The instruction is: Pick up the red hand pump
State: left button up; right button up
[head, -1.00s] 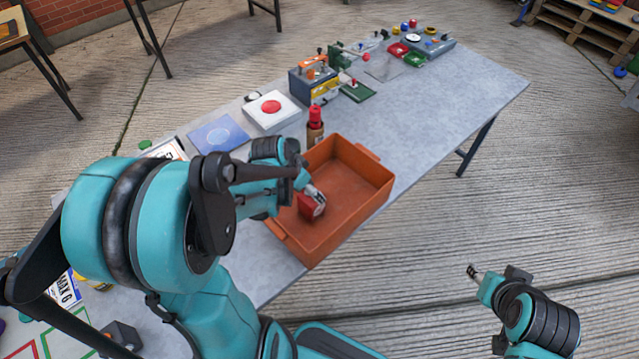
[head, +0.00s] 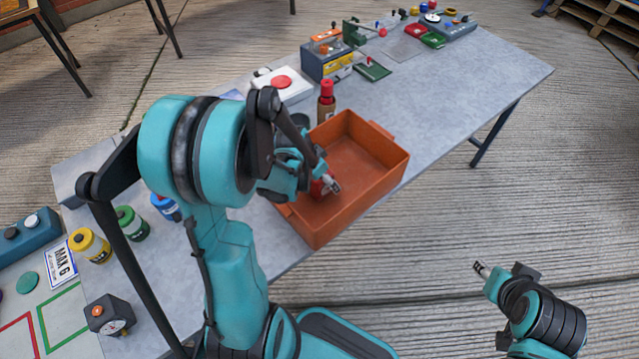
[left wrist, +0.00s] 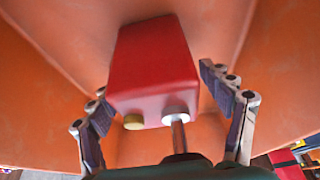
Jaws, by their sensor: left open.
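The red hand pump (left wrist: 152,62) is a red block with a metal rod and a small yellow cap on its near face. It is inside the orange bin (head: 392,178), and part of it shows red beside my left gripper in the head view (head: 317,189). My left gripper (left wrist: 155,92) is open and reaches down into the bin, with one finger on either side of the pump's near end. I cannot tell whether the fingers touch it. My right gripper (head: 482,270) is off the table at the lower right, away from the bin; its jaws are too small to read.
The orange bin's walls surround the left gripper. A red-capped bottle (head: 327,104) stands just behind the bin. Several jars, including a yellow one (head: 90,246), and a gauge box (head: 110,315) stand at the left. The grey table (head: 440,115) is clear right of the bin.

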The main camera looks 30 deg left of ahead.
pick_arm(q)
jog(key=shift+r, duration=0.15)
jog(key=c, duration=1.7)
